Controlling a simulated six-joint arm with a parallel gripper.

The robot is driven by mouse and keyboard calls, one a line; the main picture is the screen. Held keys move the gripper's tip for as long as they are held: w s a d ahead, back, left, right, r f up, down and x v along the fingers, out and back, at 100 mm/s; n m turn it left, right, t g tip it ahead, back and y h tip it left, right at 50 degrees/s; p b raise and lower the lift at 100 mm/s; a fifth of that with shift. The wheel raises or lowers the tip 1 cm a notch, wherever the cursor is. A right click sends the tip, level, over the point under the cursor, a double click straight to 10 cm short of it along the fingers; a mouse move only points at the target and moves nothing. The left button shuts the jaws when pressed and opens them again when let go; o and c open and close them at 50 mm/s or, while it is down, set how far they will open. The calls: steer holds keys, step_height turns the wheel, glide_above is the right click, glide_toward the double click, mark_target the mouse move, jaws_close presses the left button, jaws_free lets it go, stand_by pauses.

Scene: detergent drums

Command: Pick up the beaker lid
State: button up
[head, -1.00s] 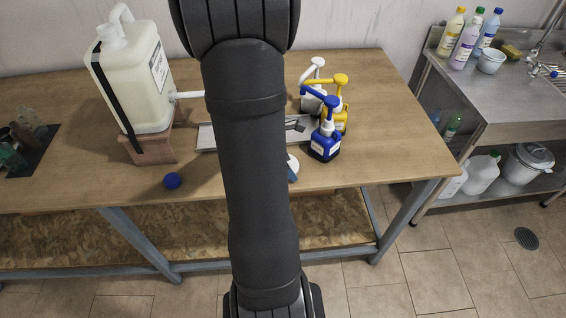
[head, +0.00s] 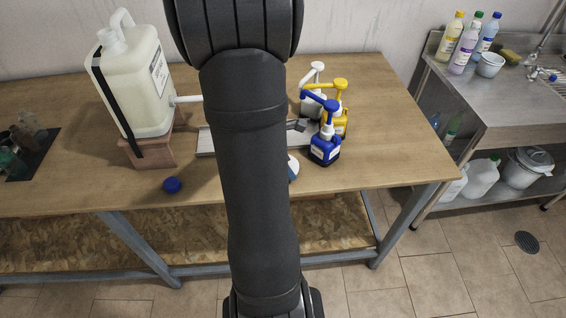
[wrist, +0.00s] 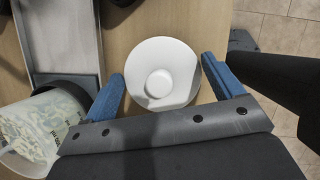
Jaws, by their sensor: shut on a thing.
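The white round beaker lid (wrist: 177,66) with a raised centre knob (wrist: 158,83) is in the wrist view, above the wooden table. My gripper (wrist: 163,68) has its two blue fingers on opposite sides of the lid's rim and is shut on it. I cannot tell how far the lid is above the table. A clear container (wrist: 42,125) with printing and pale contents is at the lower left of the wrist view.
A metal tray (head: 206,141) lies behind my arm. Blue (head: 325,148), yellow (head: 341,119) and white (head: 310,106) pump bottles stand to the right. A large jerrycan (head: 135,85) on a wooden block and a blue cap (head: 172,184) are at the left. The table's front right is clear.

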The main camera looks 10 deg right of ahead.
step_height(320, 180, up, 3)
steer(key=shift+r, duration=0.1)
steer(key=s+d+r, duration=0.6)
steer(key=s+d, duration=0.1)
steer(key=d, duration=0.2)
steer(key=w+a+r+n+t+y, duration=0.1)
steer(key=w+a+r+n, duration=0.2)
steer(key=w+a, duration=0.65)
steer(key=w+a+r+n+t, duration=0.1)
steer(key=w+a+r+n, duration=0.35)
steer(key=w, duration=0.75)
step_height(320, 180, down, 8)
steer(key=a+m, duration=0.1)
steer(key=shift+r, duration=0.15)
steer(key=shift+m, duration=0.25)
stand_by(0.6)
steer(key=o, duration=0.8)
step_height(320, 180, up, 7)
stand_by(0.7)
